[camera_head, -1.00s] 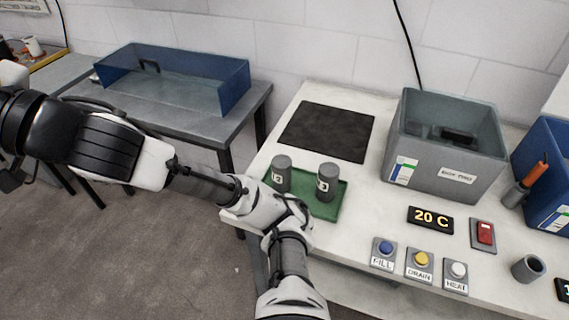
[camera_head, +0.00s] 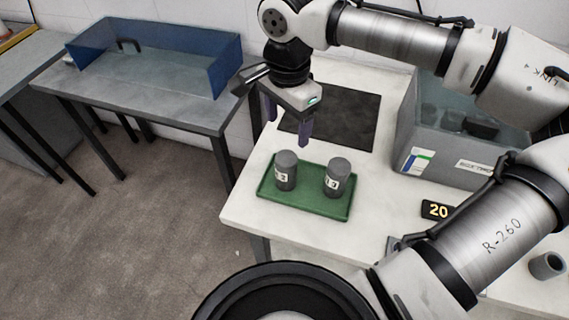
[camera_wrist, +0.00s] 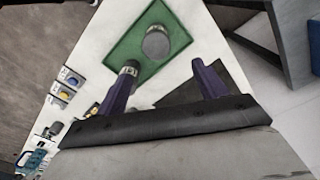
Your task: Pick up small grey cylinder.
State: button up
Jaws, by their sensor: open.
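Two grey cylinders with white labels stand upright on a green tray (camera_head: 305,206). The left cylinder (camera_head: 286,171) and the right cylinder (camera_head: 338,178) look alike in size, with a gap between them. In the wrist view, one cylinder (camera_wrist: 156,43) shows its round top on the tray (camera_wrist: 126,47), and the other (camera_wrist: 128,69) is partly hidden by a purple finger. My gripper (camera_head: 287,130) points down, open and empty, above and behind the left cylinder. Its two spread purple fingers also show in the wrist view (camera_wrist: 164,68). Neither cylinder is between the fingers in the head view.
A black mat (camera_head: 345,118) lies behind the tray. A grey bin (camera_head: 446,150) with items inside stands right, partly hidden by my arm. A display (camera_head: 437,210) and a small open grey cup (camera_head: 547,265) are at the right. A blue-walled bin (camera_head: 150,75) sits on the left table.

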aim_at(287, 156)
notch_tip(287, 156, down, 8)
jog(key=shift+s+p, duration=0.1)
jog(key=shift+p, duration=0.2)
jog(key=shift+s+f+p, duration=0.15)
jog(key=shift+f+p, duration=0.1)
jog(key=shift+f, duration=1.15)
jog(key=shift+s+f+p, duration=0.15)
jog(key=shift+f+p, duration=0.1)
jog(key=shift+f, duration=1.1)
jog(key=shift+c, duration=0.4)
jog(key=c, duration=1.3)
jog(key=shift+r, duration=0.15)
